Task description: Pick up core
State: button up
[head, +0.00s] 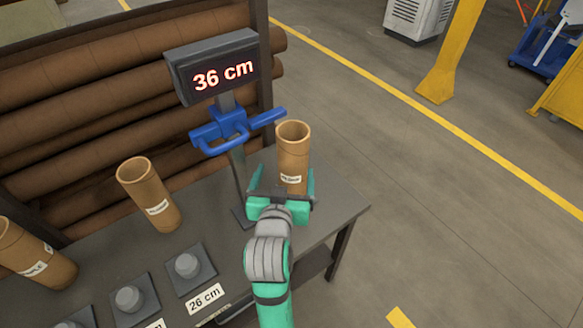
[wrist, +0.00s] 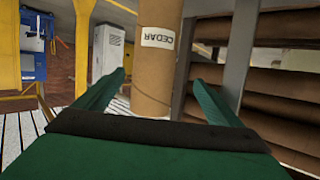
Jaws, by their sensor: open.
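A brown cardboard core (head: 293,150) stands upright near the right end of the grey table, with a white label on its side. In the wrist view this core (wrist: 155,65) shows a label reading CEDAR, upside down. My green gripper (head: 281,192) is open, with one finger on each side of the core's lower part. In the wrist view the open fingers (wrist: 160,85) flank the core, with gaps visible on both sides. A second core (head: 148,195) stands at the table's middle, and a third core (head: 35,255) stands at the left edge.
A display (head: 215,68) reading 36 cm stands on a post with a blue bracket (head: 235,132) just left of the near core. Several grey pegs on plates, one by a 26 cm sign (head: 205,299), line the front. Large brown rolls (head: 100,75) fill a rack behind.

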jog(key=h, duration=0.1)
send_near(295, 127)
jog(key=shift+m, duration=0.3)
jog(key=x, duration=0.5)
jog(key=shift+d+f, duration=0.15)
jog(key=shift+d, duration=0.1)
jog(key=x, duration=0.4)
jog(key=shift+w+a, duration=0.1)
jog(key=shift+a, duration=0.15)
jog(key=shift+w+d+f, duration=0.1)
jog(key=shift+w+d, duration=0.05)
jog(key=shift+w, duration=0.1)
jog(key=c, duration=2)
